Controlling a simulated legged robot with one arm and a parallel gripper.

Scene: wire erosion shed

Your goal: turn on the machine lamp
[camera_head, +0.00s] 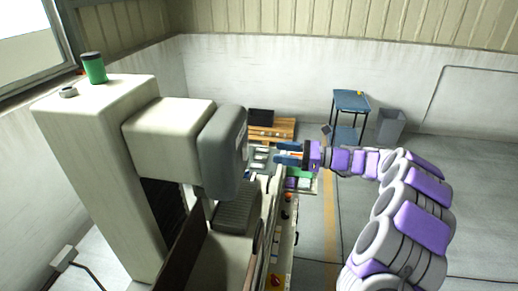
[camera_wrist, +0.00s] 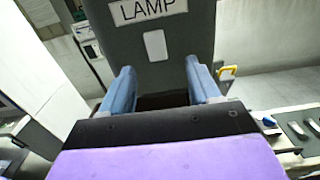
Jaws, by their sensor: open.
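The machine (camera_head: 170,125) is a tall cream-coloured body with a dark grey head (camera_head: 226,145). In the wrist view, a dark grey panel carries a white LAMP label (camera_wrist: 147,9) with a white rectangular switch (camera_wrist: 155,45) below it. My gripper (camera_head: 280,154) is at the right of the grey head. It also shows in the wrist view (camera_wrist: 160,82), its two blue fingers spread apart with nothing between them. The switch sits beyond the fingertips, roughly centred between them. I cannot tell whether the fingers touch the panel, nor whether the lamp is lit.
A bench with small items (camera_head: 291,187) runs below my gripper. A wooden pallet (camera_head: 272,131), a blue table (camera_head: 350,101) and a grey bin (camera_head: 391,125) stand farther back. A green cup (camera_head: 94,68) stands on top of the machine. Open floor lies to the right.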

